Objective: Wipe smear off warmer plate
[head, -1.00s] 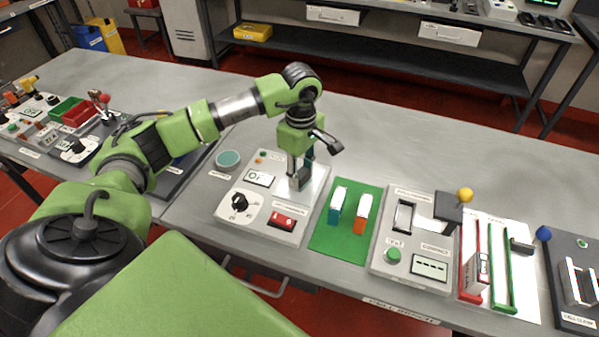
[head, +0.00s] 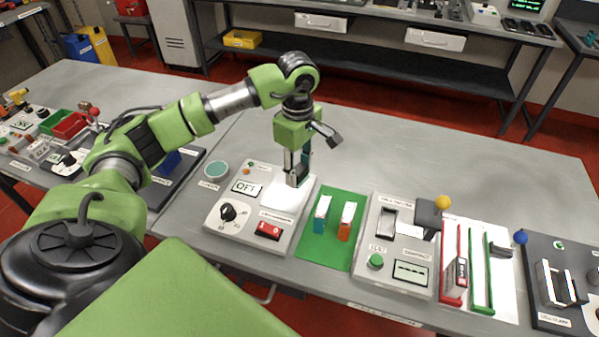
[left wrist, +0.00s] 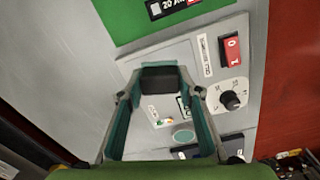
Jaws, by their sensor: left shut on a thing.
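The warmer (head: 250,205) is a light grey unit with a white plate (head: 285,195) at its back right, a black knob, a red switch and a display reading OFF. My left gripper (head: 297,176) points down over the far right of the plate, shut on a small dark block (left wrist: 158,78). In the left wrist view the block sits between the teal-lined fingers, over or against the plate; whether it touches is unclear. I see no smear on the bare part of the plate; the part under the block is hidden. My right gripper is not in view.
A round teal-topped disc (head: 216,169) stands left of the warmer. A green mat (head: 330,250) with a blue and an orange cell lies close on its right, then a grey tester (head: 385,260) with a yellow-knobbed lever. The bench behind is clear.

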